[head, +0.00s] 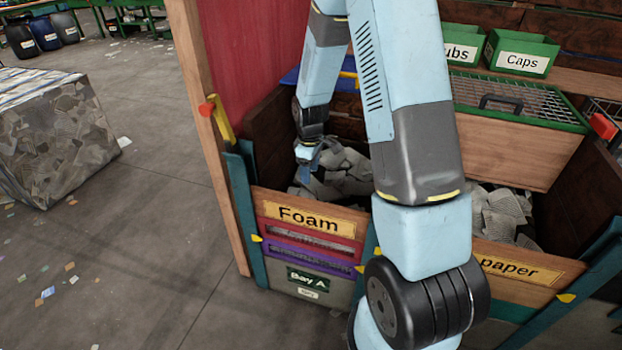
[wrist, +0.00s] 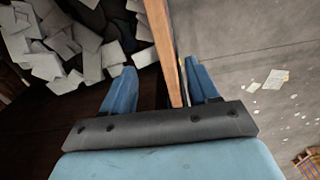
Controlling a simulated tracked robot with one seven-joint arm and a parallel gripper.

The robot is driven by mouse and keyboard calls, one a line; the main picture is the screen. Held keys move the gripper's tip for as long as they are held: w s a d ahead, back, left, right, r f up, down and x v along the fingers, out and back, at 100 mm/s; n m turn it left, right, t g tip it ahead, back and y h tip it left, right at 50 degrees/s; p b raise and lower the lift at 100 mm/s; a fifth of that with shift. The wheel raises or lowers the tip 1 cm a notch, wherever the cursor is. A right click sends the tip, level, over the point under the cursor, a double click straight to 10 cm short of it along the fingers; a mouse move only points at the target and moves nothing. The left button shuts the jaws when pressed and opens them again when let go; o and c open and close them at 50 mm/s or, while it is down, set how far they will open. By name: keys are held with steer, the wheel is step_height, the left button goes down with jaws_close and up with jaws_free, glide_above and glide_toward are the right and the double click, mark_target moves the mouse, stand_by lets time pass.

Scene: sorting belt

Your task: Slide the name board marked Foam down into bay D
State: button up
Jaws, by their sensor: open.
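The Foam name board (head: 310,217), wooden with a yellow label, sits at the top of the front of bay A, above a red and a purple board. My gripper (head: 309,160) reaches down near this board's top edge, by the bay's grey contents. In the wrist view my open gripper (wrist: 158,70) has one blue finger on each side of a thin wooden board edge (wrist: 163,40), which lies nearer the right finger. No grip on it shows. I cannot read that board's marking there. No sign for bay D is readable in either view.
A second bay at right has a board ending in "paper" (head: 520,268). Teal posts (head: 243,215) flank bay A, with a tall wooden post (head: 205,130) at left. A mesh-topped crate (head: 515,130) stands behind. Open floor (head: 130,240) lies left.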

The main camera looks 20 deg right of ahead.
mark_target(309, 208)
steer(key=shift+n, duration=0.3)
step_height(309, 208, down, 18)
steer(key=shift+w+r, duration=0.15)
stand_by(0.4)
jaws_close()
stand_by(0.5)
stand_by(0.7)
stand_by(1.2)
